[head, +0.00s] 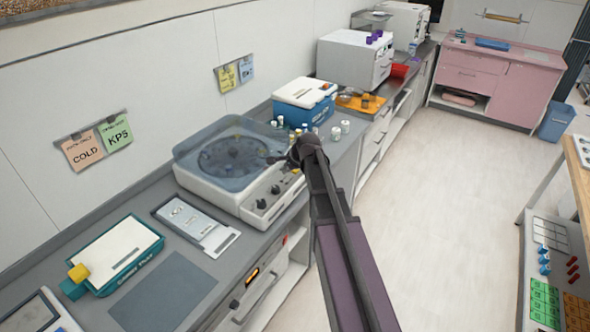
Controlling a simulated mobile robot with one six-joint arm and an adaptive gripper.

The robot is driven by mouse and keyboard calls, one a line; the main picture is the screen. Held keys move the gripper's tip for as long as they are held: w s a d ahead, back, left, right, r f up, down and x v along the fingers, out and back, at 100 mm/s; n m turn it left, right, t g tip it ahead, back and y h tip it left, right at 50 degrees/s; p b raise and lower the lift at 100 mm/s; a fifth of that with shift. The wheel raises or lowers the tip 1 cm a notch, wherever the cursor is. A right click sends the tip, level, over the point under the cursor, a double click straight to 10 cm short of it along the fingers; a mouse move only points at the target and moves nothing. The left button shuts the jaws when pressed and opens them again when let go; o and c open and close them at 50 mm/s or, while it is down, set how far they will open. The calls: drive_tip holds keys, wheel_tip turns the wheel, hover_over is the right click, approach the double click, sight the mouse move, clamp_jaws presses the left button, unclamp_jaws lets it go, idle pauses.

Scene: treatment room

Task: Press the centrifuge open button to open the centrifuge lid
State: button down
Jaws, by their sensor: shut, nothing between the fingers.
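The centrifuge (232,196) is a white benchtop unit on the grey counter. Its translucent bluish lid (200,160) lies over the round dark rotor and looks closed. Dark knobs (262,204) sit on its front panel. I cannot make out the open button; the arm covers part of the panel's right end. My gripper (272,159) is shut and empty, at the right side of the centrifuge, over or beside the lid's right edge. Whether it touches the centrifuge cannot be told.
Small vials (345,127) and a blue-and-white box (304,100) stand just behind the centrifuge. A flat grey device (196,224) and a teal-and-white box (118,255) lie in front-left. A white machine (350,65) stands farther back. The floor (450,190) at right is clear.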

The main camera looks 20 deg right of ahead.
drive_tip(key=w+d+r+m+t, duration=0.2)
drive_tip(key=w+d+r+m, duration=0.1)
drive_tip(key=w+d+m, duration=0.3)
drive_tip(key=shift+w+d+r+m+p, duration=0.2)
drive_tip(key=shift+w+d+m+p, duration=0.25)
drive_tip(key=shift+w, duration=0.75)
drive_tip(key=shift+f, duration=0.1)
drive_tip(key=shift+n, duration=0.25)
wheel_tip(320, 180, down, 9)
drive_tip(key=b, duration=0.9)
drive_tip(key=shift+r, duration=0.2)
drive_tip(key=shift+f+b, duration=0.9)
drive_tip(key=shift+f, duration=0.05)
idle(1.4)
drive_tip(key=shift+r, duration=0.2)
drive_tip(key=shift+r+p, duration=0.75)
drive_tip(key=shift+p, duration=0.2)
drive_tip(key=shift+r+p, duration=2.5)
drive_tip(key=shift+r, duration=0.05)
